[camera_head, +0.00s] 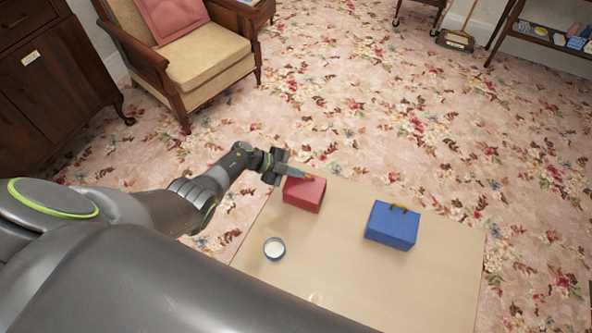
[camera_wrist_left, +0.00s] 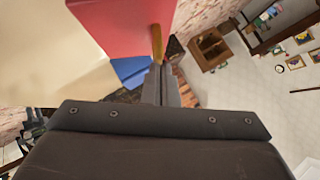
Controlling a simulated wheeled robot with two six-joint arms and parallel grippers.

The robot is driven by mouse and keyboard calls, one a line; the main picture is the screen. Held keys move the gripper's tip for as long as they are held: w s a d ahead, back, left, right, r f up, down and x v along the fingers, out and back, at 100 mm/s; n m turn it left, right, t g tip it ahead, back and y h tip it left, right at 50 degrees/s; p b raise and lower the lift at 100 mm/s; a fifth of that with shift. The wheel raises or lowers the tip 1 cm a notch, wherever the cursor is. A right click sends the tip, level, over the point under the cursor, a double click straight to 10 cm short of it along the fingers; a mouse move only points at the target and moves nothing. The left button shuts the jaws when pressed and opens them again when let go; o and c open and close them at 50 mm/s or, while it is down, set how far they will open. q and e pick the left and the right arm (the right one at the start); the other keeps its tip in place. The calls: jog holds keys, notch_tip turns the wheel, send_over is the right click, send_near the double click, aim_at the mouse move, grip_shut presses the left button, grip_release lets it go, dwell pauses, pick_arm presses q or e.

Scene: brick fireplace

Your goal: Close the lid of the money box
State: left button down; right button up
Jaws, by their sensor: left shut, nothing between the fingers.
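A red box (camera_head: 304,195) stands on the tan table (camera_head: 330,250) near its far left edge. Its top looks flat and level in the head view; I cannot tell whether its lid is fully down. My left gripper (camera_head: 306,177) is shut and empty, with its fingertips at the far top edge of the red box. In the left wrist view the shut fingers (camera_wrist_left: 161,86) are by a yellow-brown catch (camera_wrist_left: 157,43) on the red box (camera_wrist_left: 115,22). Contact is hard to tell. A blue box (camera_head: 391,226) with a yellow catch stands to the right, its top looking shut.
A small round tin (camera_head: 274,248) with a white inside is on the table, nearer than the red box. The table is bare between the boxes. An armchair (camera_head: 190,55) stands on the flowered carpet beyond the table.

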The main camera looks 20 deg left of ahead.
pick_arm(q)
jog(key=shift+w+f+n+g+b, duration=0.3)
jog(key=shift+w+f+g+b, duration=0.1)
jog(key=shift+w+g+b, duration=0.25)
jog(key=shift+w+f, duration=0.1)
jog(key=shift+f, duration=0.1)
jog(key=shift+w+f+b, duration=0.5)
jog(key=shift+w+b, duration=0.4)
jog(key=shift+b, duration=0.35)
jog(key=shift+a, duration=0.1)
